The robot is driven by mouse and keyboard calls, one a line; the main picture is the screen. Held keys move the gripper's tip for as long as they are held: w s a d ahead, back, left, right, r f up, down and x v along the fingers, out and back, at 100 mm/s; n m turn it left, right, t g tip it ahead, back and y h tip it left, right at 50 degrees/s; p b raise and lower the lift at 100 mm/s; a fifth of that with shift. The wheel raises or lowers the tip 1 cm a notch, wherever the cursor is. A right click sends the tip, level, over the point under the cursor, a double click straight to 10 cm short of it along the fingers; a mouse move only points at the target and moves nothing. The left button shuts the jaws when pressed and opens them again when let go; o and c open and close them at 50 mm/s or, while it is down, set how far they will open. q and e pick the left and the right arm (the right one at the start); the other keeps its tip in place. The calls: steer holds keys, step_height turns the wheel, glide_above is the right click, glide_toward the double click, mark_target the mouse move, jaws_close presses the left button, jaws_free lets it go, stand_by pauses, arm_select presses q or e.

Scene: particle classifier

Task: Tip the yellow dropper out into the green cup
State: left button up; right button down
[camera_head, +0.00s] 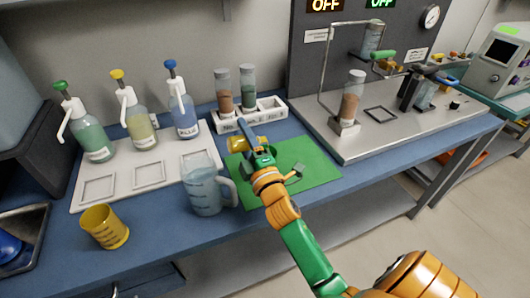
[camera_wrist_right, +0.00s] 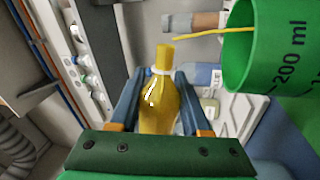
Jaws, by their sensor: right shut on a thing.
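My right gripper (camera_wrist_right: 160,105) is shut on the yellow dropper (camera_wrist_right: 160,105), a small bottle with a narrow neck, seen between the two jaws in the wrist view. The dropper (camera_head: 239,144) is tipped over in the head view. A thin yellow stream runs from near its mouth to the green cup (camera_wrist_right: 265,60), marked 200 ml, at the upper right of the wrist view. The dropper and cup are apart there. In the head view my right gripper (camera_head: 250,146) is over the green mat (camera_head: 315,160), and the cup is hard to tell from my green arm parts.
A clear jug (camera_head: 205,190) stands left of the mat, and a yellow cup (camera_head: 104,227) near the front edge. Pump bottles stand on a white tray (camera_head: 148,174). A white rack (camera_head: 270,110) with vials is behind. A steel plate (camera_head: 385,135) with a stand is right.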

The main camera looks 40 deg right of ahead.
arm_select(q)
steer(key=shift+s+a+r+p, duration=0.45)
steer(key=shift+a+r, duration=0.05)
steer(key=shift+a, duration=0.1)
arm_select(e)
steer(key=shift+d+r+m+h, duration=0.1)
steer(key=shift+r+m+h, duration=0.1)
steer(key=shift+m, duration=0.5)
steer(key=shift+d+r+m+h, duration=0.1)
steer(key=shift+r+m, duration=0.1)
steer(key=shift+m, duration=0.5)
stand_by(0.8)
